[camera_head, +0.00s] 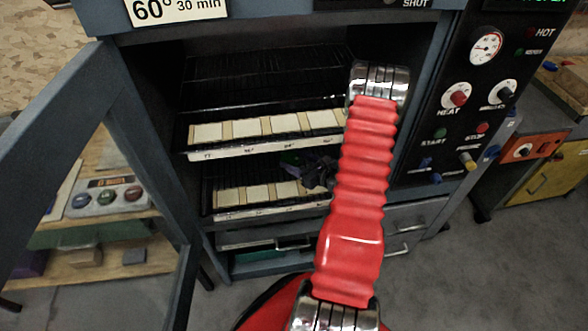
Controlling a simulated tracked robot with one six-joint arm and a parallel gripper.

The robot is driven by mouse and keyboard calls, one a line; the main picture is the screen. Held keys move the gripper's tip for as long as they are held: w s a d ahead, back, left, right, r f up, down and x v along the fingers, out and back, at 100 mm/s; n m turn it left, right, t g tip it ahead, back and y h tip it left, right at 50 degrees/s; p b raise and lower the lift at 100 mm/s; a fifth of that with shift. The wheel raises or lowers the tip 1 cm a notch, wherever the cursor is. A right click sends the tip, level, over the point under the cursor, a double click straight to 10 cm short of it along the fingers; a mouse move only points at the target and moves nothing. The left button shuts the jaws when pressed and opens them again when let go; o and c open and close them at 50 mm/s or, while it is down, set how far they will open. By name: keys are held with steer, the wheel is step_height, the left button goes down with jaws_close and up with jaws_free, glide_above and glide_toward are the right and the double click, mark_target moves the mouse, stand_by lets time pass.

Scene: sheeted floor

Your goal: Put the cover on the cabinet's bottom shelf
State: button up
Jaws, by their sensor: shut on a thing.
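The cabinet (205,232) stands open in front of me, with its door swung to the left. Its bottom shelf (262,211) has a pale front rail and holds a row of several cream squares with tan pieces between. My gripper (308,172) is dark and small in the picture, inside the cabinet opening just above the right part of the bottom shelf. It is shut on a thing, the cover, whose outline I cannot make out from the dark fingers. My red arm hides the right end of both shelves. I cannot tell whether the cover touches the shelf.
An upper shelf (262,145) with a similar row of squares sits close above my gripper. The open door (150,165) bounds the left side. A control panel (455,110) with knobs is on the right. Drawers (405,226) lie below. Grey floor is free at right.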

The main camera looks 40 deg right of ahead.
steer(key=shift+f, duration=2)
steer(key=shift+f, duration=0.1)
steer(key=o, duration=1.3)
steer(key=shift+o, duration=0.2)
steer(key=v, duration=1)
steer(key=shift+s+d, duration=0.15)
steer(key=shift+s, duration=0.2)
steer(key=shift+s+r, duration=0.4)
steer(key=shift+s, duration=0.2)
